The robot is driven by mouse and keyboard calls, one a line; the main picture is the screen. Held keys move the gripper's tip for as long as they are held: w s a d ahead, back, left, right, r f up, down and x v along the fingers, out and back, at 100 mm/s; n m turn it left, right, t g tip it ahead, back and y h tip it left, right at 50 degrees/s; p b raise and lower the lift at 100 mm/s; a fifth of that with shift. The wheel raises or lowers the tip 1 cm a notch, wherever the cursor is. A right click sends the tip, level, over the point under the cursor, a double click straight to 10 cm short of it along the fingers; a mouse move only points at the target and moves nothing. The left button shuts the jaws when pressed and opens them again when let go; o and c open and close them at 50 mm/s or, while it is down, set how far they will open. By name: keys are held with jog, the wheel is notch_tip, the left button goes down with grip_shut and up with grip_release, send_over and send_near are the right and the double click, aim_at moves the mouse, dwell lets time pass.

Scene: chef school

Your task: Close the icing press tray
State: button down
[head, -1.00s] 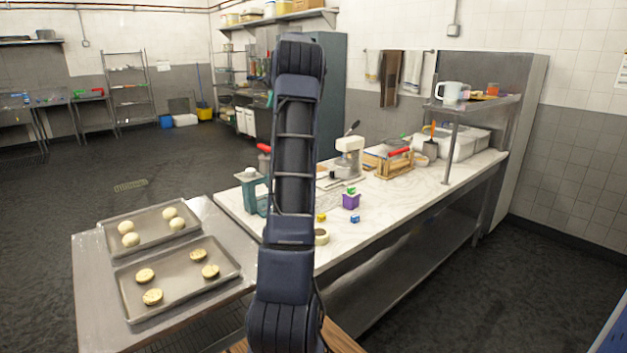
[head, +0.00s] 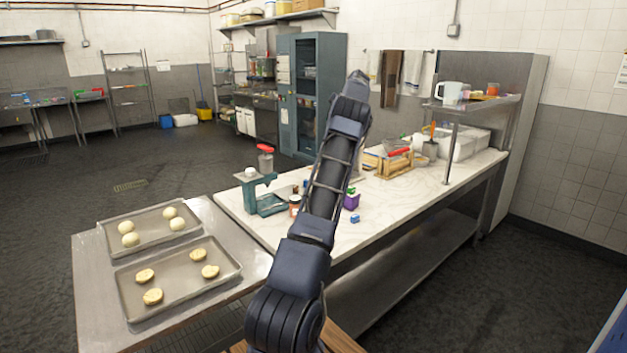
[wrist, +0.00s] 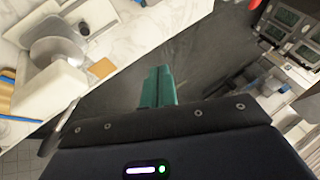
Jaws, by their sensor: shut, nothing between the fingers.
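A teal press (head: 256,182) with a white round top, which looks like the icing press, stands at the left end of the marble counter in the head view. Its low base points right, toward my arm. The press is not in the wrist view.
Two baking trays with dough (head: 150,226) and biscuits (head: 180,282) lie on the metal table.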

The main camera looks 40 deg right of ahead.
notch_tip(320, 180, down, 23)
jog(key=d, duration=0.1)
jog(key=x, duration=0.9)
jog(key=shift+f, duration=0.3)
jog(key=shift+w+a+r, duration=0.15)
jog(key=shift+a, duration=1)
jog(key=shift+w+a, duration=0.25)
jog(key=shift+a, duration=0.5)
send_near(286, 192)
jog(key=x, duration=0.4)
jog(key=shift+f, duration=0.25)
jog(key=shift+a+f, duration=0.1)
jog(key=shift+a, duration=0.2)
